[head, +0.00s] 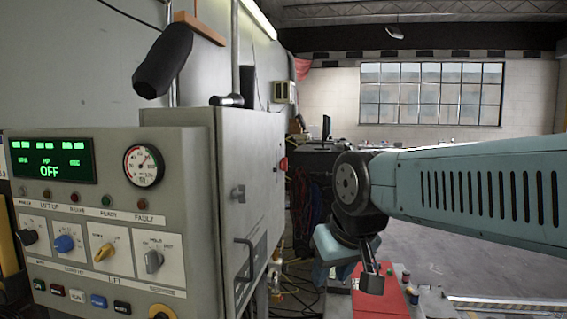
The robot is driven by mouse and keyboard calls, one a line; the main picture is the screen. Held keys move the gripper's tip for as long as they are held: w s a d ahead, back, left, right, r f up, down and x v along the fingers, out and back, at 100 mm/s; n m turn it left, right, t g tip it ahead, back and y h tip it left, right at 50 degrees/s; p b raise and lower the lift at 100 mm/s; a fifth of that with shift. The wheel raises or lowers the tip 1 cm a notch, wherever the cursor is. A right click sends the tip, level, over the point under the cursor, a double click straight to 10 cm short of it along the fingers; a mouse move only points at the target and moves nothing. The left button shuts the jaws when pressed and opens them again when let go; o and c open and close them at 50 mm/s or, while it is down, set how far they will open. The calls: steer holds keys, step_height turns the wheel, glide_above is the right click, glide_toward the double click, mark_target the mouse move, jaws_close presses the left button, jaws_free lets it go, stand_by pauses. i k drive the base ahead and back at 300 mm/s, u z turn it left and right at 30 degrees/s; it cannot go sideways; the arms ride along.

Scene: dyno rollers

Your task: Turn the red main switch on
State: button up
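A small red switch (283,164) sticks out from the right edge of the grey cabinet, at about mid-height of the head view. I see it from the side, so its handle position is not clear. The display (50,160) on the control panel reads OFF in green. My teal arm comes in from the right. My gripper (371,280) hangs at its end, pointing down, to the right of and lower than the switch and apart from it. It is small and seen edge-on, and I cannot tell whether its fingers are apart. I see nothing held in it.
The control panel (105,215) with coloured knobs, buttons and a round gauge (144,165) fills the left. The grey cabinet (245,150) has a bar handle (245,261). Cables lie on the floor right of it. A red surface (385,298) lies below my gripper. Open floor shows behind my arm.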

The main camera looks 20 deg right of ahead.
mark_target(284, 163)
steer(key=k, duration=1.05)
steer(key=z, duration=0.75)
steer(key=i, duration=1.95)
steer(key=u, duration=0.4)
